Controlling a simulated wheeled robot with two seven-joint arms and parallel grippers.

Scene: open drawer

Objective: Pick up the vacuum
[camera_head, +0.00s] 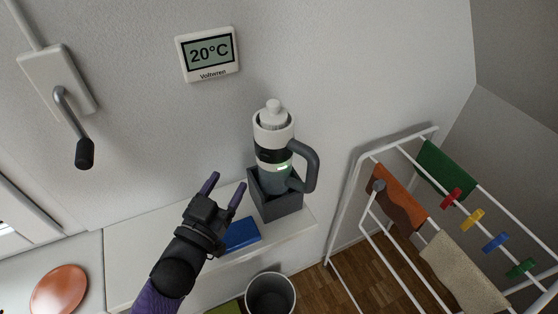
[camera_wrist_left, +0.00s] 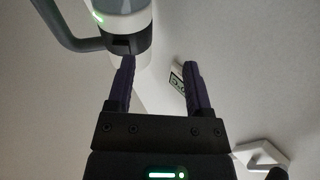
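The vacuum (camera_head: 275,150) is a white, black and grey hand-held unit with a dark grey loop handle on its right side. It stands upright in a dark grey holder (camera_head: 278,205) on the white counter. My left gripper (camera_head: 225,187) is open and empty, to the left of the vacuum and apart from it in the head view. In the left wrist view the vacuum (camera_wrist_left: 121,18) is at the top left, beyond the left finger of the open gripper (camera_wrist_left: 156,75). Whether that fingertip touches it cannot be told. My right gripper is not in view.
A blue object (camera_head: 241,234) lies on the counter (camera_head: 300,226) below the gripper. A grey bin (camera_head: 270,296) stands on the floor. A white drying rack (camera_head: 343,220) with cloths is at the right. A thermostat (camera_head: 208,54) hangs on the wall.

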